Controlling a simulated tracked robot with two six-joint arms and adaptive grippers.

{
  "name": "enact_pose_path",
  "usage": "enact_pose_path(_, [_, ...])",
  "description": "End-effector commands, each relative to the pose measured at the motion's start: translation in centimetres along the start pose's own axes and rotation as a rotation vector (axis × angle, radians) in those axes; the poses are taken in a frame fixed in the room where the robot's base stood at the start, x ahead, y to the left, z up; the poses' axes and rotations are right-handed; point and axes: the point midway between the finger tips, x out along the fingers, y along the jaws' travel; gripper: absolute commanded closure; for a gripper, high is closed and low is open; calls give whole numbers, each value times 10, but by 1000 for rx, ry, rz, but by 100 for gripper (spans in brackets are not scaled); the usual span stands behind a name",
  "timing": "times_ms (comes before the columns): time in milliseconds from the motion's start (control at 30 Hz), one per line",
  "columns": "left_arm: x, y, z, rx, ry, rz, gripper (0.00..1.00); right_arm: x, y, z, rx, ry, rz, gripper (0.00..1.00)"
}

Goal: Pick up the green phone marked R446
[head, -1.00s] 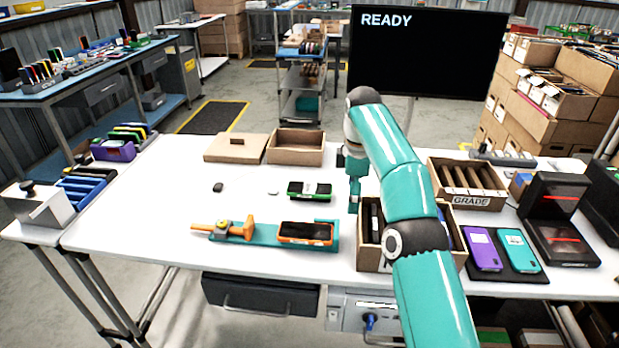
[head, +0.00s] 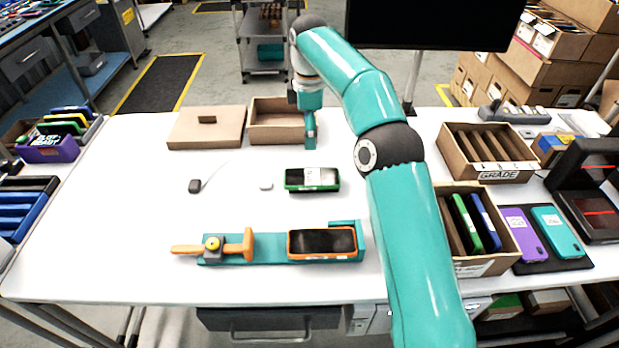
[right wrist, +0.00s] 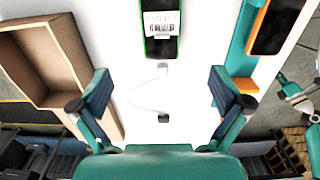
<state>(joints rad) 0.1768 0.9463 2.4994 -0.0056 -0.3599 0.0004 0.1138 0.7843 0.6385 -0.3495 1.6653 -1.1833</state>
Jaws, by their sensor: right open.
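A phone in a green case (head: 313,179) lies flat on the white table, dark with a white label. It also shows at the top of the right wrist view (right wrist: 161,50), where its barcode label is visible but the marking is too small to read. Another green-edged phone (head: 467,222) stands in a carton (head: 489,262) at the right. My right gripper (head: 311,135) is above the table, beyond the lying phone and beside the open box. In the right wrist view its fingers (right wrist: 160,88) are apart with nothing between them. My left gripper is out of view.
An open cardboard box (head: 277,140) and its lid (head: 206,128) lie at the back. An orange phone (head: 322,243) sits in a teal fixture (head: 275,258) at the front. Purple and teal phones (head: 520,234) lie at the right. The table's left middle is mostly clear.

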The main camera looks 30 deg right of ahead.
Motion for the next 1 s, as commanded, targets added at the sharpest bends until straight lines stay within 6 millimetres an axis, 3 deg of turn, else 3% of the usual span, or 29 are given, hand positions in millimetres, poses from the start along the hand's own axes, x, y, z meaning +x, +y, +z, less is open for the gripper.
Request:
enact_pose_path(100, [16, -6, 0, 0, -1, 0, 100, 33, -1, 4, 5, -2, -5, 0])
enact_pose_path(300, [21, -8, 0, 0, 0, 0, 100, 70, -1, 5, 6, -3, -6, 0])
enact_pose_path(667, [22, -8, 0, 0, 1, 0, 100, 98, -1, 6, 7, -3, -7, 0])
enact_pose_path(1000, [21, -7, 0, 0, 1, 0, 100, 138, 0, 7, 7, -2, -6, 0])
